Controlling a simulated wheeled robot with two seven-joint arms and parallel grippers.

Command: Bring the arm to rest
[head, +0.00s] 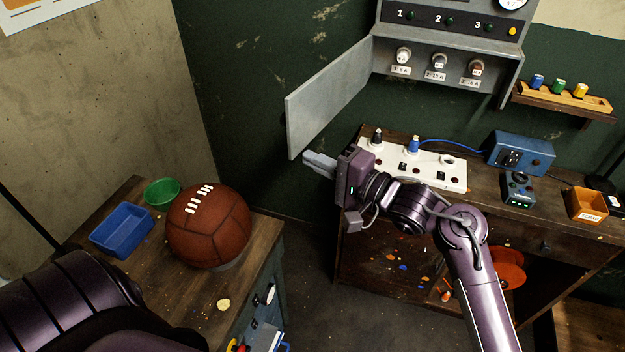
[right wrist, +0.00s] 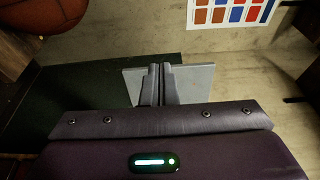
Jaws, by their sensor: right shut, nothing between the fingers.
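My right gripper (head: 318,162) is shut and empty in front of the workbench, left of the white power strip. Its closed fingers (right wrist: 159,84) show in the right wrist view, with the grey cabinet door behind them. In the head view the open door (head: 328,95) hangs just above the fingertips; I cannot tell whether they touch it. My right arm (head: 470,250) reaches up from the lower right. My left arm (head: 70,305) shows at the lower left, and its gripper is out of view.
A brown leather ball (head: 208,226) sits on the left table beside a blue tray (head: 122,250) and a green bowl (head: 161,191). The workbench holds the power strip (head: 450,171), a blue box (head: 520,152) and an orange bin (head: 587,205). Open floor lies between the tables.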

